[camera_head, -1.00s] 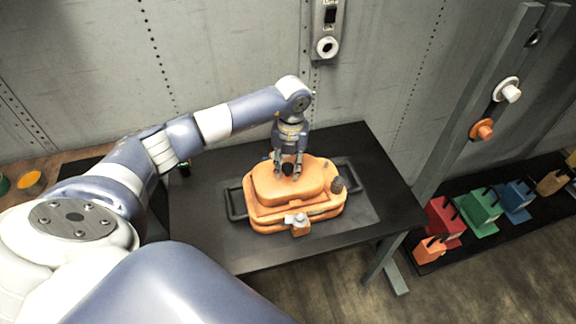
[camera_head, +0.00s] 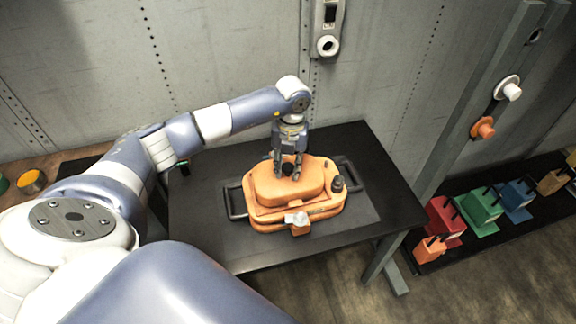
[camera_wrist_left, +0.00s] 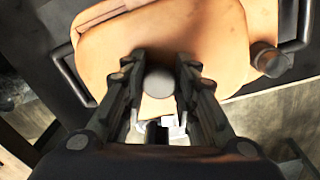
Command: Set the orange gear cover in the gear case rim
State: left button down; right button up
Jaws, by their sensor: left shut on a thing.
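The orange gear cover (camera_head: 280,186) is a rounded block with a dark knob on top. It lies over the orange gear case (camera_head: 322,213) on the dark table. My left gripper (camera_head: 288,173) points down from above and is shut on the cover's knob. In the left wrist view the fingers (camera_wrist_left: 160,88) stand either side of the round grey knob (camera_wrist_left: 160,81), with the cover (camera_wrist_left: 200,40) below. The cover hides most of the rim, so I cannot tell whether it is fully seated. My right gripper is not in view.
The case has black side handles (camera_head: 235,202), a dark cap (camera_head: 338,184) and a pale front latch (camera_head: 297,219). The dark table (camera_head: 215,240) is otherwise mostly clear. Coloured blocks (camera_head: 480,205) stand on a low shelf at right. A riveted wall (camera_head: 220,60) rises behind.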

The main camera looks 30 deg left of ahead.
pick_arm(q)
jog(key=shift+f+b, duration=0.45)
jog(key=shift+f, duration=0.2)
jog(key=c, duration=1.2)
grip_release()
jog(key=r, duration=1.2)
jog(key=shift+w+d, duration=0.2)
